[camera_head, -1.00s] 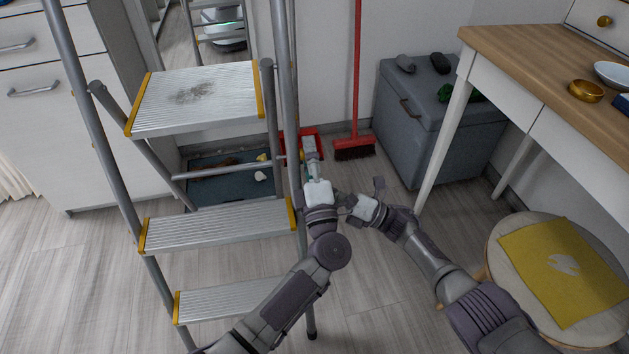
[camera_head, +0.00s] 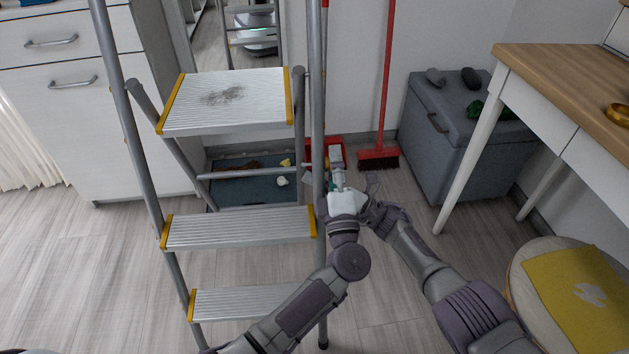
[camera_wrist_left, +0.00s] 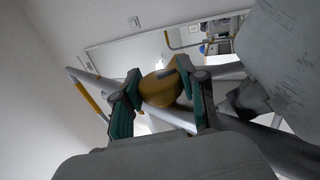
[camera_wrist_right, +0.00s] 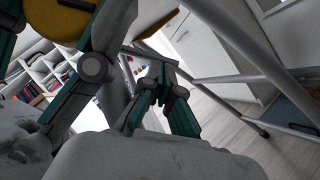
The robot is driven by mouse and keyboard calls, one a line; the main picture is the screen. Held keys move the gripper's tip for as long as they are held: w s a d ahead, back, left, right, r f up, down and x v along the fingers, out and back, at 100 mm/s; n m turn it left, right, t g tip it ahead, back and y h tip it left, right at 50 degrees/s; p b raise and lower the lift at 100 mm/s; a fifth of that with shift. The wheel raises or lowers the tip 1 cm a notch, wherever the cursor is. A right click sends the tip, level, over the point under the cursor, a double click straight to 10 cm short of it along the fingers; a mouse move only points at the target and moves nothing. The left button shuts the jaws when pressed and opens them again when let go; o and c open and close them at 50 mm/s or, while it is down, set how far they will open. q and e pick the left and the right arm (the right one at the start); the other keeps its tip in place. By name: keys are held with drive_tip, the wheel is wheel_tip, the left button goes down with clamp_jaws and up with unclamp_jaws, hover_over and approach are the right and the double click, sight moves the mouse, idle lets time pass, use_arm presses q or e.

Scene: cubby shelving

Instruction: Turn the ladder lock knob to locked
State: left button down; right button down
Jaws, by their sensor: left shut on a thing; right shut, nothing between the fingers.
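The ladder (camera_head: 240,228) stands at the left of centre, with grey rails and ridged steps edged in yellow. Its round yellow lock knob (camera_wrist_left: 160,90), with a dark mark on its face, sits between the fingers of my left gripper (camera_wrist_left: 162,92), which is shut on it. In the head view the left gripper (camera_head: 333,170) is at the ladder's right rail and mostly covers the knob. My right gripper (camera_wrist_right: 158,78) is shut and empty, close beside the left gripper. The knob also shows at the upper left of the right wrist view (camera_wrist_right: 55,20).
A red broom (camera_head: 378,156) leans on the wall behind, left of a grey chest (camera_head: 455,140). A wooden-topped table (camera_head: 570,75) and a round stool with a yellow cloth (camera_head: 585,290) are at right. A blue-grey mat (camera_head: 235,188) lies behind the ladder. The front floor is open.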

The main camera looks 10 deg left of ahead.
use_arm(q)
drive_tip(key=shift+d+f, duration=0.1)
drive_tip(key=shift+f, duration=0.05)
use_arm(e)
drive_tip(key=shift+w+a+r, duration=0.2)
drive_tip(key=shift+w+r, duration=0.15)
drive_tip(key=shift+w, duration=0.05)
use_arm(q)
drive_tip(key=c, duration=1)
unclamp_jaws()
drive_tip(key=o, duration=0.3)
drive_tip(key=shift+o, duration=0.2)
